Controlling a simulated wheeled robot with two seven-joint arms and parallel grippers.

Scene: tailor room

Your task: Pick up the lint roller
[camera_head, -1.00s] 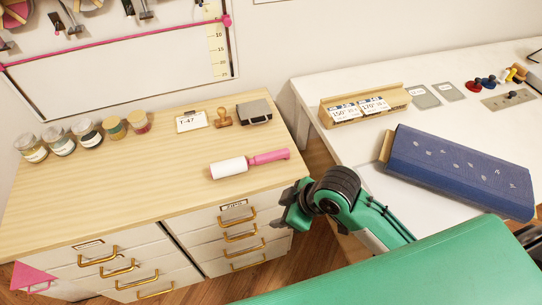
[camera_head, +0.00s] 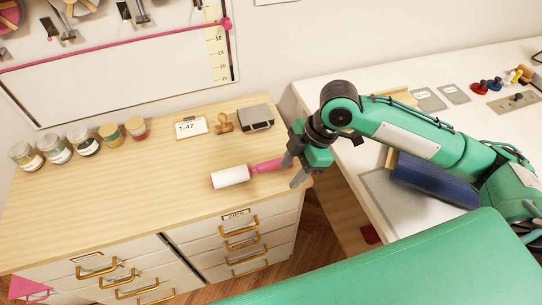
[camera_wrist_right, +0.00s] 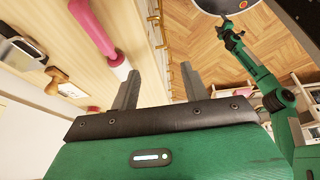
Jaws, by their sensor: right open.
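The lint roller has a white roll (camera_head: 230,176) and a pink handle (camera_head: 268,165). It lies on the wooden top of the drawer cabinet (camera_head: 130,195), near its right end. My right gripper (camera_head: 294,169) is open and empty at the handle's right end, over the cabinet's edge. In the right wrist view the handle (camera_wrist_right: 92,25) and part of the roll (camera_wrist_right: 121,70) lie left of my open fingers (camera_wrist_right: 160,85), not between them. A green arm with a dark gripper (camera_wrist_right: 230,36), apparently my left, shows small there; its jaws are unclear.
Several jars (camera_head: 83,140) stand at the cabinet's back left. A card (camera_head: 191,127), a wooden stamp (camera_head: 223,122) and a grey case (camera_head: 256,117) sit behind the roller. A white table (camera_head: 350,160) with a blue bolster (camera_head: 435,182) is at right. The cabinet's front top is clear.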

